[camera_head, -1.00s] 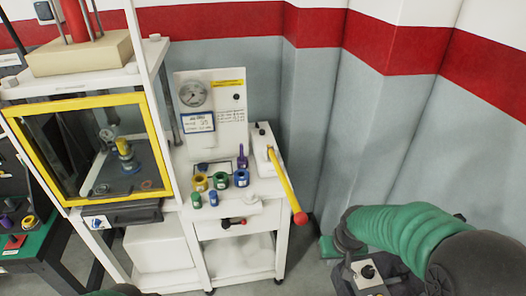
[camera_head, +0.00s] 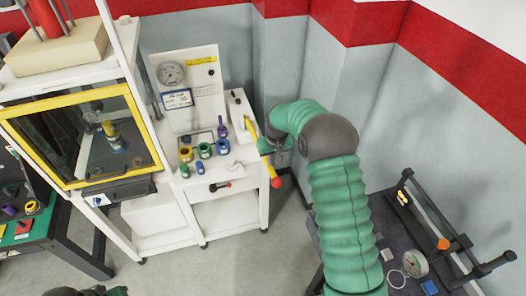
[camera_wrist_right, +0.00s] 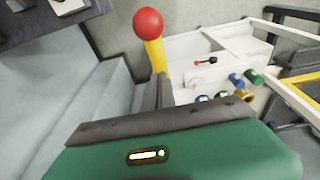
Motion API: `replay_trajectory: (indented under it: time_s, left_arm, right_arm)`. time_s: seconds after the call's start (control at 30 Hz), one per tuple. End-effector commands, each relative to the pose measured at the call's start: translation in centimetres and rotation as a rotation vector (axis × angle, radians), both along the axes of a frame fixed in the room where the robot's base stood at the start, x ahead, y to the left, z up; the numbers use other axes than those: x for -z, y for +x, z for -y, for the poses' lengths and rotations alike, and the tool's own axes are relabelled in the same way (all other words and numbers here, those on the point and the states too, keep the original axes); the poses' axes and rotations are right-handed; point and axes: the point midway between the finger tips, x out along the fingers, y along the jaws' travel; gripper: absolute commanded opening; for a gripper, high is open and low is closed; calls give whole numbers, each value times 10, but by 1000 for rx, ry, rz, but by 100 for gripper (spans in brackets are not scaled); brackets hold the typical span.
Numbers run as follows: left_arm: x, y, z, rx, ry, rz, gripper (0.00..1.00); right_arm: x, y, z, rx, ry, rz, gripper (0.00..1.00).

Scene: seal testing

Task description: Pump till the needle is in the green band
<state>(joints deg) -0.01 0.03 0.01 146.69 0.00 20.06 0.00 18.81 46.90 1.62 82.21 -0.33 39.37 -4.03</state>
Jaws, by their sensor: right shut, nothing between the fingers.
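The white pump bench has an upright panel with a round gauge (camera_head: 170,73). The needle and any green band are too small to read. A yellow pump lever (camera_head: 265,153) with a red ball (camera_head: 277,182) slopes out from the bench's right side. My right gripper (camera_head: 264,146) is at the lever, partly hidden by its own wrist. In the right wrist view the shut grey fingers (camera_wrist_right: 165,92) show beside the yellow lever (camera_wrist_right: 155,55), with the red ball (camera_wrist_right: 148,22) beyond. I cannot tell if they touch it.
Several coloured fittings (camera_head: 204,150) stand on the bench top. A small red-tipped handle (camera_head: 220,186) sits on the bench front. A yellow-framed cabinet (camera_head: 150,120) stands left. A dark table with a gauge (camera_head: 415,264) is at right. Grey wall is close behind my arm.

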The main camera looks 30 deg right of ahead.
Motion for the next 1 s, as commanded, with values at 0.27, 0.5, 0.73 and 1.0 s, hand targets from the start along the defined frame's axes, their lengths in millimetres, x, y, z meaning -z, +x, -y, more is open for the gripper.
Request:
replay_trajectory:
  time_s: [0.27,0.5,0.73,1.0]
  left_arm:
    - [-1,0,0,0,0,1,0]
    - [1,0,0,0,0,1,0]
    - [11,0,0,0,0,1,0]
    - [17,0,0,0,0,1,0]
  right_arm:
    - [-2,0,-1,0,-2,3,0]
    - [2,1,0,0,0,1,0]
    - [16,0,0,0,0,1,0]
    - [27,0,0,0,0,2,0]
